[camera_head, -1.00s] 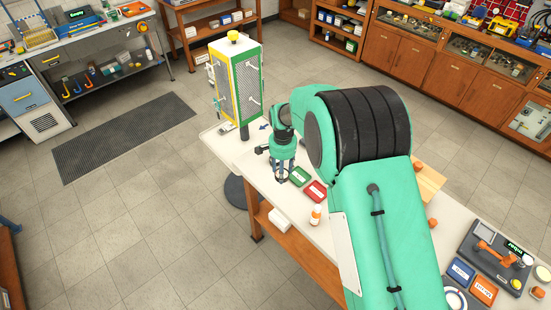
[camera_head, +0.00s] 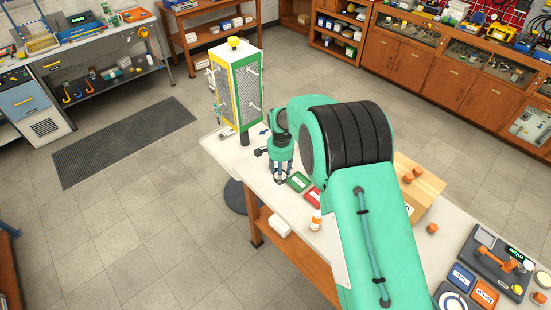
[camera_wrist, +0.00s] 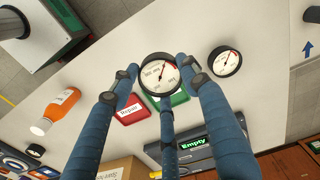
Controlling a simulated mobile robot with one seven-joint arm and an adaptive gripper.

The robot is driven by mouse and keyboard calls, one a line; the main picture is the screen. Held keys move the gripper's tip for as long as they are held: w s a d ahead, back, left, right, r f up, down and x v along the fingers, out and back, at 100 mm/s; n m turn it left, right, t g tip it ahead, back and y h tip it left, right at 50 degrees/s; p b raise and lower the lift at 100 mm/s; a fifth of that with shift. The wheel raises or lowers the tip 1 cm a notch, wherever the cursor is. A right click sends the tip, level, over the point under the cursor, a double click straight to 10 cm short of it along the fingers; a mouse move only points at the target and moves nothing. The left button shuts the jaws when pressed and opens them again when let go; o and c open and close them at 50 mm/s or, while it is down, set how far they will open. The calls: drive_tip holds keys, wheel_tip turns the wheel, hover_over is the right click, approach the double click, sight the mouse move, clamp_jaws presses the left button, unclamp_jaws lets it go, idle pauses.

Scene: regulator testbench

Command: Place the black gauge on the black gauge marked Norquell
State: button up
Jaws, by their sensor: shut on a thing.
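My gripper (camera_wrist: 158,84) has blue fingers closed around a round black-rimmed gauge (camera_wrist: 159,73) with a white dial and a red mark. A second black-rimmed gauge (camera_wrist: 225,61) sits on the pale bench top to the right in the wrist view, apart from the fingers. The lettering on both dials is too small to read, so I cannot tell which is marked Norquell. In the head view my gripper (camera_head: 283,177) hangs over the far end of the bench, beside a green tray (camera_head: 299,181). The held gauge is not clear there.
A red tray (camera_wrist: 133,109) and the green tray (camera_wrist: 180,98) lie below the held gauge in the wrist view. An orange bottle (camera_wrist: 58,107) and another dial (camera_wrist: 35,150) are at left.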

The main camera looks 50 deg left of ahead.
drive_tip(key=shift+w+a+f, duration=0.2)
drive_tip(key=shift+w+a, duration=0.95)
drive_tip(key=shift+a, duration=0.65)
drive_tip(key=shift+w+a+f, duration=0.15)
drive_tip(key=shift+w+a, duration=1)
drive_tip(key=shift+a, duration=0.65)
drive_tip(key=shift+w+a+f, duration=0.2)
drive_tip(key=shift+w+a, duration=0.95)
drive_tip(key=shift+a, duration=0.65)
drive_tip(key=shift+f+p, duration=0.4)
drive_tip(key=shift+f, duration=1.35)
drive_tip(key=shift+f, duration=0.15)
drive_tip(key=o, duration=1.2)
wheel_tip(320, 180, up, 12)
